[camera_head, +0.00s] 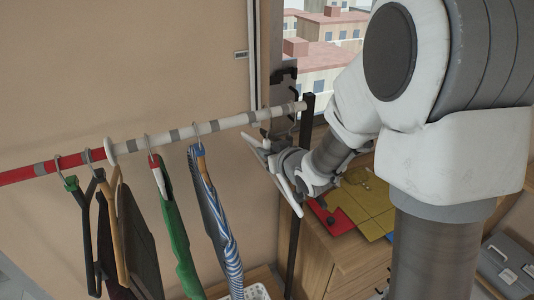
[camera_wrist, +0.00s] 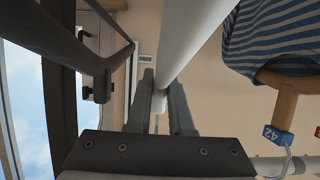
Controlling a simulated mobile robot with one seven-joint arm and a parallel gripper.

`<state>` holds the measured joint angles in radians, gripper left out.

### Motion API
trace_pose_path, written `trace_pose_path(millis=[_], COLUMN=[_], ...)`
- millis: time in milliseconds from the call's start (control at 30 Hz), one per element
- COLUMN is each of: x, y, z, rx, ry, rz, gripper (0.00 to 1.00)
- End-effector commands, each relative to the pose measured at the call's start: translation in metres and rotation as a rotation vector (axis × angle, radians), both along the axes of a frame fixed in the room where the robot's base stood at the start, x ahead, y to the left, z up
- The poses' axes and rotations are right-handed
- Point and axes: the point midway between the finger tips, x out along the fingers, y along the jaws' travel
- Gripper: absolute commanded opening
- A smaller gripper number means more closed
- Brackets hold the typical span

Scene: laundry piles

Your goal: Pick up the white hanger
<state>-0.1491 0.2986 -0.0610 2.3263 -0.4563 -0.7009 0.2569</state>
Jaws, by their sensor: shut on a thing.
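The white hanger (camera_head: 290,194) shows in the head view as a slanting pale bar just below the right end of the rail. In the wrist view the white hanger (camera_wrist: 193,35) is a smooth white bar running down between my two fingers. My gripper (camera_wrist: 162,90) is shut on it. In the head view my gripper (camera_head: 268,147) is at the hanger, with the fingers partly hidden. I cannot tell whether the hanger's hook still rests on the rail.
The red and white rail (camera_head: 230,122) holds several hangers with clothes. The nearest is a blue striped garment (camera_head: 219,220), which also shows in the wrist view (camera_wrist: 275,40). A dark post (camera_head: 295,215) supports the rail. A wooden cabinet (camera_head: 345,265) stands behind my arm.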

Motion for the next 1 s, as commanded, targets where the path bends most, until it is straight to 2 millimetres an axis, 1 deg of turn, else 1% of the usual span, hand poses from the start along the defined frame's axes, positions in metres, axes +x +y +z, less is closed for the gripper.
trace_pose_path(millis=[233, 300, 567, 600, 800, 1000], x=[0.000, -0.016, -0.072, -0.077, -0.097, -0.113], y=[-0.001, -0.008, -0.031, -0.032, -0.041, -0.046], z=[0.033, 0.027, 0.028, 0.025, 0.023, 0.023], rx=[-0.001, 0.000, 0.000, -0.001, -0.001, 0.000], ry=[-0.007, -0.001, -0.003, -0.006, -0.007, -0.007], rz=[0.000, -0.002, -0.003, 0.000, -0.001, 0.007], gripper=[0.00, 0.00, 0.00, 0.00, 0.00, 0.00])
